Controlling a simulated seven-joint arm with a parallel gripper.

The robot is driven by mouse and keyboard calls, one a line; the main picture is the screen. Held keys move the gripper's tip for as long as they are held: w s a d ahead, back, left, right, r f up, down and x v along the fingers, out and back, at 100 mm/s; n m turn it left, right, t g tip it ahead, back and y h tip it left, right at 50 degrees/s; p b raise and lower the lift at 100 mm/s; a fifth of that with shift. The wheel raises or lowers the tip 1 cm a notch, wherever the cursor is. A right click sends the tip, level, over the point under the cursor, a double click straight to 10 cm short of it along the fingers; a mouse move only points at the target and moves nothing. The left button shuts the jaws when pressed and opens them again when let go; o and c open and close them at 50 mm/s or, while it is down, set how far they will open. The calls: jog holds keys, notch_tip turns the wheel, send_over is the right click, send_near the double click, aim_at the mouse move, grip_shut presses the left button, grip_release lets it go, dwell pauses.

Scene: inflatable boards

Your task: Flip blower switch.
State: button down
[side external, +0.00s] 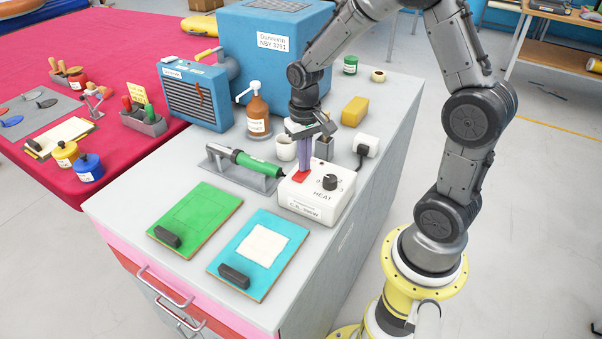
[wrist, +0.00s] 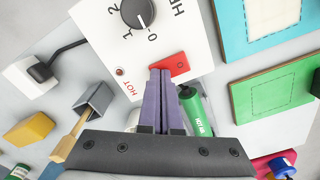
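A white control box (side external: 325,205) marked HEAT stands on the grey cabinet top, with a black dial (side external: 330,182). A red rocker switch (side external: 300,177) is on its top face. In the wrist view, the switch (wrist: 178,64) lies beside the dial (wrist: 138,13), whose pointer is near 0. My gripper (side external: 303,168) points down with its two purple fingers together and nothing visible between them. In the wrist view, its fingertips (wrist: 160,71) overlap the left part of the switch. I cannot tell whether they touch it or which way the switch is tipped.
A green heat tool (side external: 253,162) lies on a grey stand left of the box. A white mug (side external: 286,149), a grey holder (side external: 324,149) and a white plug block (side external: 365,146) stand close behind. Green (side external: 205,205) and cyan (side external: 287,232) boards lie in front.

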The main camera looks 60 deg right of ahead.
jog(key=shift+r, duration=3.5)
